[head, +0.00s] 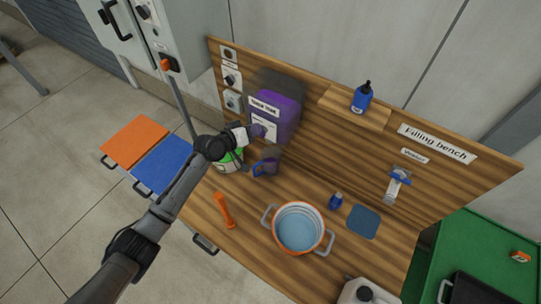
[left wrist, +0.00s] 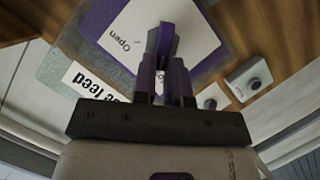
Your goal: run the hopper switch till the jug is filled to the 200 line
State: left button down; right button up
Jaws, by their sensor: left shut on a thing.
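My left gripper (head: 256,131) is at the front of the purple hopper (head: 280,115) on the wooden back board. In the left wrist view, its fingers (left wrist: 163,82) are shut on a purple lever (left wrist: 162,42) in front of a white card reading "Open" (left wrist: 150,30). A jug (head: 270,157) with a blue handle stands on the bench below the hopper. Its fill level and any 200 line are too small to make out. The board left of the hopper carries a switch box (head: 233,100) and a dial (head: 231,78). My right gripper is not in view.
A green-labelled container (head: 230,161) stands beside the jug, partly behind my arm. An orange tool (head: 224,210), a pot with blue contents (head: 299,229), a small blue bottle (head: 336,201) and a blue mat (head: 364,222) occupy the bench. A white canister (head: 364,292) is at the front.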

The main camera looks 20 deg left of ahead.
pick_arm(q)
jog(key=shift+a+f+b, duration=0.15)
jog(key=shift+f+b, duration=0.25)
jog(key=shift+f, duration=0.1)
jog(key=c, duration=1.5)
grip_release()
jog(key=shift+r+n, duration=0.25)
jog(key=shift+n, duration=0.05)
jog(key=shift+c, duration=0.2)
jog(key=o, duration=0.5)
jog(key=shift+r, duration=0.1)
jog(key=shift+c, duration=0.2)
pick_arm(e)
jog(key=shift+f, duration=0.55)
pick_arm(q)
jog(key=shift+h, duration=0.3)
